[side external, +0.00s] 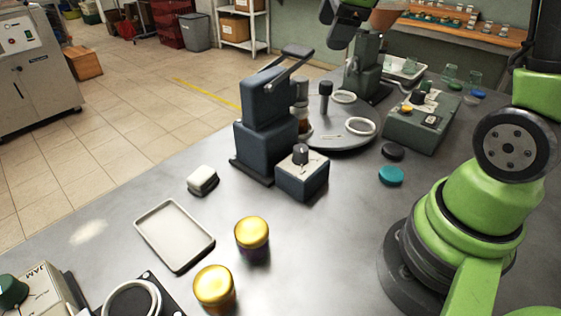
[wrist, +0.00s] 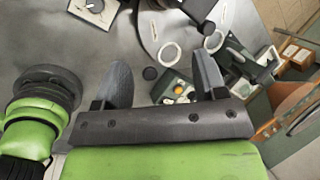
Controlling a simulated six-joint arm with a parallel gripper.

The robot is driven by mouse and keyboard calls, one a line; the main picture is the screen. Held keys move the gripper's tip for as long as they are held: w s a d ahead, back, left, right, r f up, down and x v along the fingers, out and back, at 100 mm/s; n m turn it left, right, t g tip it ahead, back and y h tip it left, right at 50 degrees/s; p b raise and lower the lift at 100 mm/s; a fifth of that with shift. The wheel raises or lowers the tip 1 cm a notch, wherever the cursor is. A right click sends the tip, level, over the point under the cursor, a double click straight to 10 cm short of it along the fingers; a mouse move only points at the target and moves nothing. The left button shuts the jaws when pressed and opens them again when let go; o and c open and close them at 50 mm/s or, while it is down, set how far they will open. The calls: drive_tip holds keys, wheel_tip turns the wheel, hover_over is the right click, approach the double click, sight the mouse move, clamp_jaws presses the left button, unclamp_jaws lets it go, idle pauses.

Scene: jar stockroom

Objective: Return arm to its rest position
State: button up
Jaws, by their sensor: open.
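My gripper (wrist: 163,76) shows in the wrist view with its two dark fingers spread wide apart. Nothing is held between them. Beyond the fingers, the worktable and its machines lie some way off, apart from the fingers. In the side external view my green base stands at the right, and a green arm part shows at the top, cut off by the frame edge.
Two gold-lidded jars (side external: 252,232) (side external: 214,288) stand near a pale tray (side external: 174,234). A dark blue machine (side external: 265,125) stands by a round turntable (side external: 342,138). A control box (side external: 422,118) and a teal lid (side external: 391,175) lie nearer my base. The table's front middle is clear.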

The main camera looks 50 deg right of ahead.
drive_tip(key=s+a+r+n+t+y, duration=0.1)
drive_tip(key=s+a+n, duration=0.5)
drive_tip(key=n, duration=0.5)
drive_tip(key=s+a+r+n+t+y, duration=0.1)
drive_tip(key=s+a+n+y, duration=0.1)
drive_tip(key=s+a+n, duration=0.5)
drive_tip(key=s+n, duration=0.2)
drive_tip(key=n, duration=0.2)
drive_tip(key=shift+s+a+r+t, duration=0.15)
drive_tip(key=shift+s+a+t, duration=0.1)
drive_tip(key=shift+s+t, duration=0.15)
